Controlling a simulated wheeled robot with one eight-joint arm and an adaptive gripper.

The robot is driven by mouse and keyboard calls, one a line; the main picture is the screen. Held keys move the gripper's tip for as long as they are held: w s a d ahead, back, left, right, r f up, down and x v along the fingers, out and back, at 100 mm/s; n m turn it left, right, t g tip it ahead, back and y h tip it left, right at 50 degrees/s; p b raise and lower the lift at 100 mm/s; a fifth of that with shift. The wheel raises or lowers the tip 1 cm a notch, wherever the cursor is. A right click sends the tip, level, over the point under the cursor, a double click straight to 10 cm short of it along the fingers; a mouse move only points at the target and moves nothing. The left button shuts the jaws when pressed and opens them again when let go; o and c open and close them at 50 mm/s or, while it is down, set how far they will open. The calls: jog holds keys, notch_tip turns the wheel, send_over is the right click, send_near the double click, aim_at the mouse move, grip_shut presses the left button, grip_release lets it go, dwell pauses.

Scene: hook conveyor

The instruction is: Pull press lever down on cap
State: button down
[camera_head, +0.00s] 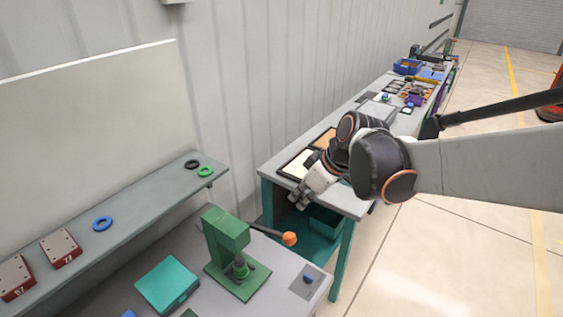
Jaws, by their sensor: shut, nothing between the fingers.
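The green press (228,252) stands on the near grey bench (203,300). Its dark lever reaches out to the right and ends in an orange knob (289,239). Under the press head sits a small green round piece (240,268); I cannot tell if a cap is on it. My gripper (297,204) is shut and empty, above and slightly right of the orange knob in the picture, apart from it. The fingertips are small and partly merge with the teal table behind.
A teal box (167,285) lies left of the press. A grey shelf (130,225) holds rings and red blocks. A small pad with a blue piece (308,279) lies at the bench's right corner. A teal-legged table (350,203) stands behind my gripper.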

send_over(288, 235)
jog(key=w+a, duration=0.1)
notch_tip(288, 235, down, 8)
jog(key=shift+f, duration=0.1)
jog(key=f, duration=0.3)
jog(key=shift+s+d, duration=0.1)
jog(key=shift+d, duration=0.1)
jog(key=shift+s+d+f, duration=0.1)
jog(key=shift+f, duration=0.5)
jog(key=f+b, duration=0.1)
jog(key=s+d+f+b, duration=0.1)
jog(key=shift+f+b, duration=0.1)
jog(key=shift+b, duration=0.25)
